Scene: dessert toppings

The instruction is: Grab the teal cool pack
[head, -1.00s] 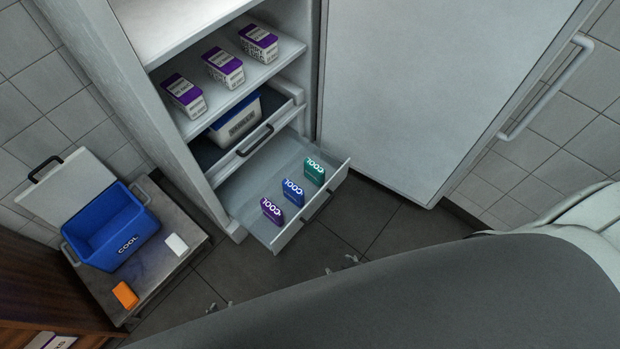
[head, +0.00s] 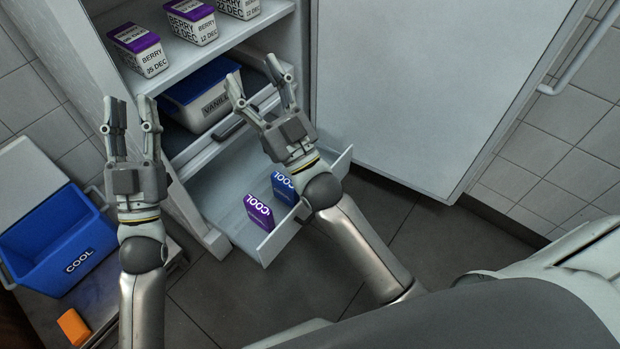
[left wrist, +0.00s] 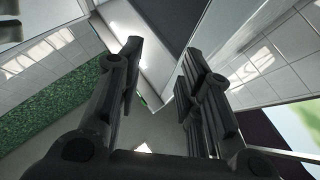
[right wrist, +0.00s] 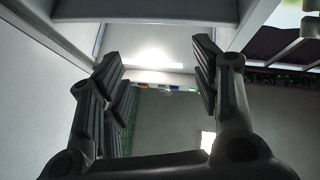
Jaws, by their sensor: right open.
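The teal cool pack is hidden in the head view now, behind my right gripper and forearm. A blue cool pack (head: 284,188) and a purple cool pack (head: 258,211) stand upright in the open bottom drawer (head: 273,246). My right gripper (head: 256,82) is open and empty, in front of the drawer and shelf in the picture; its spread fingers show in the right wrist view (right wrist: 157,82). My left gripper (head: 131,108) is open and empty, left of the drawer; its fingers are apart in the left wrist view (left wrist: 160,72).
A blue cooler (head: 52,243) stands open at the left, near an orange block (head: 74,327). A cabinet door (head: 400,90) hangs open at right.

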